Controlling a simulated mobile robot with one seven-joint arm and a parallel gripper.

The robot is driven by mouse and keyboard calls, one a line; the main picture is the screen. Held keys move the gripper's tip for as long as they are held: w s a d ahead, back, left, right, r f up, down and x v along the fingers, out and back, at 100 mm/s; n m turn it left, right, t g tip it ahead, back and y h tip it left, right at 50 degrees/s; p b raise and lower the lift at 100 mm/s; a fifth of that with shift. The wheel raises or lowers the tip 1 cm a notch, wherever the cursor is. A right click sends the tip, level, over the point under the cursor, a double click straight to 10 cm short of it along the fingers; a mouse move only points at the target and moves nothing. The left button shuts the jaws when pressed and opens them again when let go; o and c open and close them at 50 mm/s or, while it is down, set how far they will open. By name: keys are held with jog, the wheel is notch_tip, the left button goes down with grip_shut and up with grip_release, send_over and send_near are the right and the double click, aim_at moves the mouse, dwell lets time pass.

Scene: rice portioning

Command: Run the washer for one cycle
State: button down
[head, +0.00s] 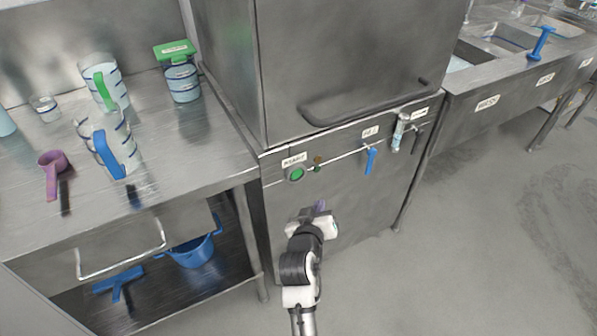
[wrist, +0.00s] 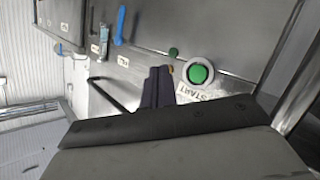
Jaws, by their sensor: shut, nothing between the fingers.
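The washer (head: 350,200) is a tall steel cabinet in the middle of the head view, with its hood down and a bar handle (head: 365,103) across the front. A round green start button (head: 296,174) in a pale ring sits at the left of its front panel. In the wrist view the green button (wrist: 198,74) is beside a label reading START (wrist: 196,91). My gripper (head: 320,208) is below and slightly right of the button in the head view. Its dark fingers (wrist: 158,86) are shut and empty, left of the button in the wrist view, apart from it in the picture.
A steel counter (head: 200,150) at left holds measuring jugs (head: 115,150), a purple scoop (head: 52,165) and a green-lidded container (head: 180,78). A blue bucket (head: 192,250) stands on the shelf below. Sinks (head: 500,40) are at right. A blue lever (head: 370,160) hangs on the washer's panel. The right floor is clear.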

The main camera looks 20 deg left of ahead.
aim_at(301, 174)
jog(key=shift+w+a+b, duration=0.2)
jog(key=shift+w+a, duration=0.7)
jog(key=shift+a, duration=0.25)
jog(key=shift+w+a+b, duration=0.25)
jog(key=shift+w+a, duration=0.65)
jog(key=shift+a, duration=0.3)
jog(key=shift+w+a+b, duration=0.2)
jog(key=shift+w+a, duration=0.7)
jog(key=shift+a, duration=0.25)
jog(key=shift+w+a, duration=0.3)
jog(key=shift+a, duration=0.05)
jog(key=shift+w+a, duration=0.3)
jog(key=shift+a, duration=0.05)
dwell(0.5)
jog(key=shift+s+d, duration=0.6)
jog(key=shift+d, duration=0.1)
